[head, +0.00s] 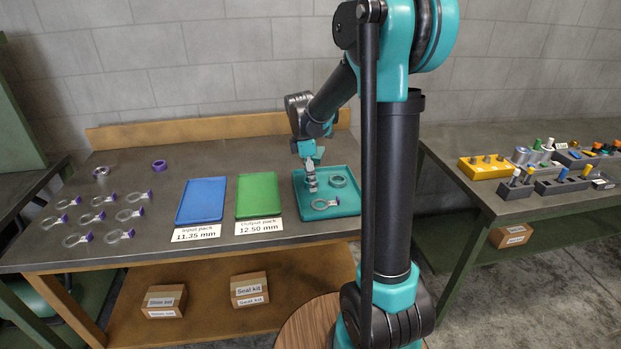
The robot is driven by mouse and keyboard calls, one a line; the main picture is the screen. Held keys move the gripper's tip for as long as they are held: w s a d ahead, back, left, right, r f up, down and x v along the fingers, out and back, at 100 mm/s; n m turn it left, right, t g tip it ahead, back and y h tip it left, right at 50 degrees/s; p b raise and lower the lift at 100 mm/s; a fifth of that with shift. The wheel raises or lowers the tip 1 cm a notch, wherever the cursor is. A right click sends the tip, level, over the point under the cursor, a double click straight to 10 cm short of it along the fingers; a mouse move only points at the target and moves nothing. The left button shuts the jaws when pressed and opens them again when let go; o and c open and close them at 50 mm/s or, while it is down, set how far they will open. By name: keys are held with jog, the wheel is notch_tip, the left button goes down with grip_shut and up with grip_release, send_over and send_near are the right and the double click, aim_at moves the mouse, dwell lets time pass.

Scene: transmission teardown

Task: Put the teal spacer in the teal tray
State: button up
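The teal tray (352,206) lies at the right end of the left workbench. A teal ring (338,181), which looks like the teal spacer, lies inside it towards the back right. A grey ring-shaped plate with a teal tab (325,204) lies in the tray's front part. My gripper (311,187) points down over the left part of the tray, left of the teal ring and apart from it. Its fingers are too small here to tell whether they are open or shut. I see nothing clearly held between them.
A blue tray (202,201) and a green tray (258,195) lie empty to the left, with labels in front. Several purple-tabbed ring plates (129,214) and a purple ring (159,166) lie farther left. A second bench (520,205) with parts stands right.

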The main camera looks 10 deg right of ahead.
notch_tip(320, 180, up, 12)
jog(key=a, duration=0.1)
jog(key=shift+a, duration=0.2)
dwell(0.4)
